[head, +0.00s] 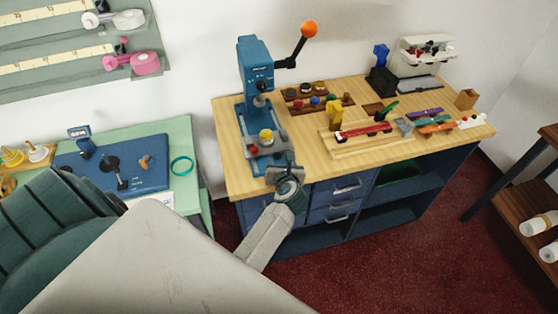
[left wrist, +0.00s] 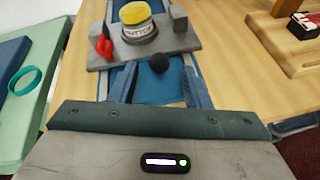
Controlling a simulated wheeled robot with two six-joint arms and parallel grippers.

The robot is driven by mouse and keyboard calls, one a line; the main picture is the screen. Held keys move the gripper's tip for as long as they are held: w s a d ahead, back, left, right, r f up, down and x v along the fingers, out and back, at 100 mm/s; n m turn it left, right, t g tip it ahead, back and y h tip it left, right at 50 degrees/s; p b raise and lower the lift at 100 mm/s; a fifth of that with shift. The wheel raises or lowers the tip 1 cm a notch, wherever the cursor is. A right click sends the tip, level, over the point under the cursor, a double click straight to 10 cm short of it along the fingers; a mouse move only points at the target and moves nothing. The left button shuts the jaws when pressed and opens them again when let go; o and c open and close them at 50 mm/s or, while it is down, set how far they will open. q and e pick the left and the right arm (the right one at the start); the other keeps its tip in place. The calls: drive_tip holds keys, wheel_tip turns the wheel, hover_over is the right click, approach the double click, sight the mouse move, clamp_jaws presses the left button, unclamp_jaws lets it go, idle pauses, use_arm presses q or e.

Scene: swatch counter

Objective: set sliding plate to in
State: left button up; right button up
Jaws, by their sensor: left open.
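The blue button press (head: 255,62) stands at the table's left end, its orange-knobbed lever raised. Its grey sliding plate (head: 276,147) is low on the blue base, toward the front, and also shows in the left wrist view (left wrist: 185,43). A yellow-topped round die (left wrist: 137,22) and a red knob (left wrist: 103,46) sit on it. A black ball knob (left wrist: 160,63) is at the plate's near edge. My left gripper (left wrist: 162,72) is open, its fingers on either side of the black knob; contact cannot be told. My right gripper is not in view.
On the wooden table (head: 233,160), a brown tray of small parts (head: 315,98) and a wooden jig with a red strip (head: 362,132) are right of the press. A green side table (head: 182,130) with a blue mat (head: 140,165) stands at left.

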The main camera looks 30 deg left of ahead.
sight(279, 157)
use_arm(q)
drive_tip(key=shift+b+x, duration=0.5)
drive_tip(key=shift+x, duration=1.1)
